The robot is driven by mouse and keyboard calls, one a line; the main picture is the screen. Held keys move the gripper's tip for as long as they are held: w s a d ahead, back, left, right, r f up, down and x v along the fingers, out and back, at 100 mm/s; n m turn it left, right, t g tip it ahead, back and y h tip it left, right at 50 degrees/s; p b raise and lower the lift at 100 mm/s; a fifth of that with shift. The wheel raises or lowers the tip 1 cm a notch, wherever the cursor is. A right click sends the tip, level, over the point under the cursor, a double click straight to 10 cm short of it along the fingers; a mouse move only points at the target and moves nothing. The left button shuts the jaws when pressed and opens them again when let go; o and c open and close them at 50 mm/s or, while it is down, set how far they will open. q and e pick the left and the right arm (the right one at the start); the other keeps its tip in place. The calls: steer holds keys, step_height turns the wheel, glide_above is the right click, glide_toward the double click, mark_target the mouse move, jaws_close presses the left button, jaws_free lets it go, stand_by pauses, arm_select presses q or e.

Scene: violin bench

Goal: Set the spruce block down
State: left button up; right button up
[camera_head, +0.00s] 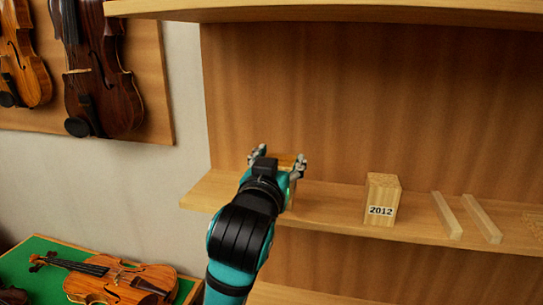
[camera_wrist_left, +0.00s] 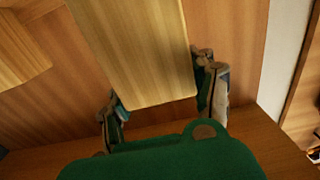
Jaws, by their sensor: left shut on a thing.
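My left gripper (camera_head: 279,163) is at the left part of the wooden shelf board (camera_head: 335,207), shut on a pale wooden block, the spruce block (camera_wrist_left: 135,50). In the left wrist view the block stands between the two fingers (camera_wrist_left: 163,103) and fills the upper middle. My right gripper is not in view.
A block labelled 2012 (camera_head: 382,200) stands on the shelf to the right, apart from my gripper. Two pale strips (camera_head: 447,215) lie further right. An upper shelf (camera_head: 350,12) hangs above. A violin (camera_head: 120,283) lies on a green mat (camera_head: 45,247) at lower left.

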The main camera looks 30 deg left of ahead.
mark_target(269, 154)
arm_select(q)
steer(key=w+a+p, duration=0.1)
steer(key=w+a, duration=0.2)
steer(key=shift+w+a+f, duration=0.15)
steer(key=shift+w+a, duration=0.15)
steer(key=shift+a, duration=0.1)
steer(key=shift+w+a+f, duration=0.25)
steer(key=shift+a+f, duration=0.05)
step_height(269, 154, down, 2)
steer(key=shift+f+p, duration=0.1)
steer(key=shift+p, duration=0.5)
steer(key=shift+s+f, duration=0.15)
steer(key=shift+f, duration=0.25)
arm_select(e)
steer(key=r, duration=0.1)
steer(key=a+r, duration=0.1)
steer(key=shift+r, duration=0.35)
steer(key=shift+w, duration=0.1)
